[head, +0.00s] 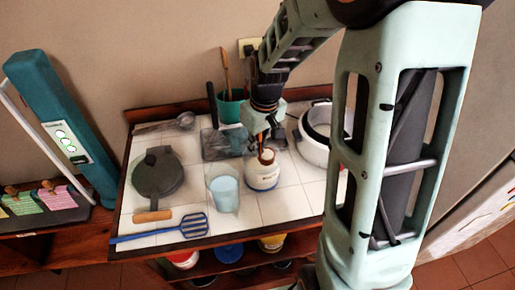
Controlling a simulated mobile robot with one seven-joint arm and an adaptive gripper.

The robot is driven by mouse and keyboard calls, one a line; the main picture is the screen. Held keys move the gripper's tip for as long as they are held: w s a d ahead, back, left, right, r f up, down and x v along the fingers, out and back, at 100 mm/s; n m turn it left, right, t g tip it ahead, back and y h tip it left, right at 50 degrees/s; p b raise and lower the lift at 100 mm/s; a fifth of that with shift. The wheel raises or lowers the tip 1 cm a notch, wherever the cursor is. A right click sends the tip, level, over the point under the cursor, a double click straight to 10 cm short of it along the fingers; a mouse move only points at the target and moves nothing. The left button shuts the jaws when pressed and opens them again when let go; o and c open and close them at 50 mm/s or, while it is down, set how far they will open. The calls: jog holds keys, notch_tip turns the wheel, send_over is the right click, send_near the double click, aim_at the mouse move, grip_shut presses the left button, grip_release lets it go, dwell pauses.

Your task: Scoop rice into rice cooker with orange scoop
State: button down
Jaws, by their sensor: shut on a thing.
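My gripper (265,141) points down over a white jar (263,176) and is shut on the orange scoop (267,156). Only a small orange-brown part of the scoop shows at the jar's mouth; its lower end is hidden, seemingly inside the jar. Any rice in the jar is too small to tell. The white rice cooker (312,150) stands open to the right of the jar. My arm covers the cooker's right side, and its contents are not clear.
A cup of bluish-white contents (223,188) stands left of the jar. A dark round pan (158,178), a blue slotted spatula (193,225), a clear container (222,143) and a teal utensil pot (230,108) share the white tiled counter (272,208). The front middle is free.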

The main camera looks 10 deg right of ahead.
notch_tip(320, 180, up, 5)
jog(key=shift+a+p, duration=0.1)
jog(key=shift+p, duration=1.15)
jog(key=shift+s+a+r, duration=0.1)
jog(key=shift+a+r, duration=0.05)
jog(key=shift+r, duration=0.9)
jog(key=shift+s+a+r, duration=0.1)
jog(key=shift+r, duration=0.9)
